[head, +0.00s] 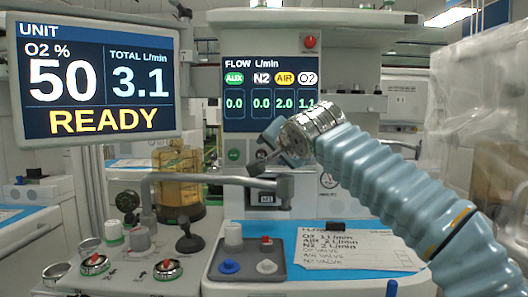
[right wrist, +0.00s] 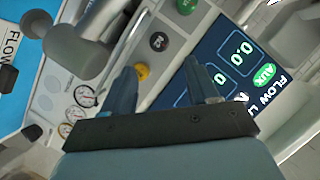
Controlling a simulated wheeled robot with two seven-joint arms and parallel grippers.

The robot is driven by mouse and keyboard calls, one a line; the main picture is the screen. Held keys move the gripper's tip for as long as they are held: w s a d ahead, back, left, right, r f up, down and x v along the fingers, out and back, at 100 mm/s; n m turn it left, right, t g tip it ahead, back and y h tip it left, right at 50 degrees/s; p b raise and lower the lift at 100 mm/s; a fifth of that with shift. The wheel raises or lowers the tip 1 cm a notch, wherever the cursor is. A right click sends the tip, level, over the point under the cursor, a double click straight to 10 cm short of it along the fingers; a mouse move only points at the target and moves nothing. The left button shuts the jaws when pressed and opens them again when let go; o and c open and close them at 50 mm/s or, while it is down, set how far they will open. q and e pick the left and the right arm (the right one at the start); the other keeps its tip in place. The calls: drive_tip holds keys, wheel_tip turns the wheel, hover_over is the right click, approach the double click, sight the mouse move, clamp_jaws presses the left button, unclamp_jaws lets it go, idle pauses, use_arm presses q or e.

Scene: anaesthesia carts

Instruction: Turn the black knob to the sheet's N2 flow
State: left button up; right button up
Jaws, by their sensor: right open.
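The black knob (right wrist: 158,41) sits on the panel between a green knob (right wrist: 186,5) and a yellow knob (right wrist: 142,71) in the right wrist view. My right gripper (right wrist: 162,78) is open, its fingers apart and pointing at the panel, with the yellow knob near the left finger. No knob is clearly gripped. In the head view my right gripper (head: 268,152) is below the flow display (head: 268,95) and largely covers the knob row. The display reads N2 0.0, AIR 2.0, O2 about 1.1. The sheet (head: 350,248) lists O2 1, AIR 2 and N2 2 L/min. My left gripper is out of view.
A grey horizontal arm (head: 205,179) crosses in front of the panel below my gripper. A monitor (head: 95,80) at left reads O2 50, total 3.1, READY. Round gauges (right wrist: 85,96) lie beside the knobs. Several knobs stand on the lower left cart.

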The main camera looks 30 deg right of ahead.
sight(264, 153)
drive_tip(key=p+x, duration=0.1)
drive_tip(key=x, duration=0.8)
drive_tip(key=shift+w+d+p, duration=0.1)
drive_tip(key=shift+w+p, duration=0.15)
drive_tip(key=shift+p, duration=0.15)
drive_tip(key=c, duration=1)
drive_tip(key=shift+c, duration=0.2)
